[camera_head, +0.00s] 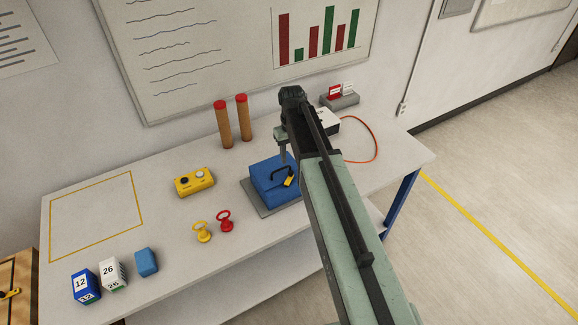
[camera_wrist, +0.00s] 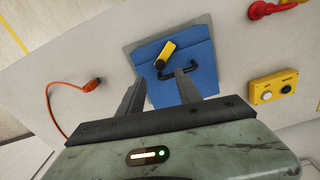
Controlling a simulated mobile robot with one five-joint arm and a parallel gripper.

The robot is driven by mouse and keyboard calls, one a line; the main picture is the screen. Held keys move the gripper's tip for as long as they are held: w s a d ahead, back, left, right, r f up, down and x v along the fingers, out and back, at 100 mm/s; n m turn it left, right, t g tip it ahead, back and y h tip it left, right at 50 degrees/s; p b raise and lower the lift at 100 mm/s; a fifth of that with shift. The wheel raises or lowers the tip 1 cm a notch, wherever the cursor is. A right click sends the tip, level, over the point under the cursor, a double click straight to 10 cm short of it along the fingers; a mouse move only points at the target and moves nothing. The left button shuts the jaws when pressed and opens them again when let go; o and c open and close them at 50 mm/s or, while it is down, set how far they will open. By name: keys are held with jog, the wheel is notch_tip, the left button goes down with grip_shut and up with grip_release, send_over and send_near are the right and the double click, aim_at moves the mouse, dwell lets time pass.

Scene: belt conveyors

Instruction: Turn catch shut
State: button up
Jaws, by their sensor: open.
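A blue box (camera_head: 266,191) sits on a grey plate (camera_head: 257,207) on the table, partly hidden by my arm in the head view. The box also shows in the wrist view (camera_wrist: 205,60). On it are a black arched handle (camera_head: 277,170) and a small yellow catch (camera_head: 289,181). In the wrist view the catch (camera_wrist: 167,52) lies slanted with a dark round pivot at its lower end, close to the handle (camera_wrist: 196,67). My gripper (camera_wrist: 159,88) is open and empty, its fingers spread over the box, apparently above it. Finger contact cannot be told.
A yellow button box (camera_head: 194,182) stands left of the blue box. Red (camera_head: 225,222) and yellow (camera_head: 203,232) ring-handled pieces stand in front. Two brown cylinders (camera_head: 234,122) stand behind. An orange cable (camera_head: 373,150) lies at right. Numbered blocks (camera_head: 112,273) stand front left.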

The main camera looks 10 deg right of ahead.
aim_at(291, 172)
notch_tip(291, 172, down, 8)
jog(key=b, duration=0.7)
jog(key=shift+b, duration=0.35)
jog(key=shift+r, duration=0.1)
jog(key=shift+c, duration=0.3)
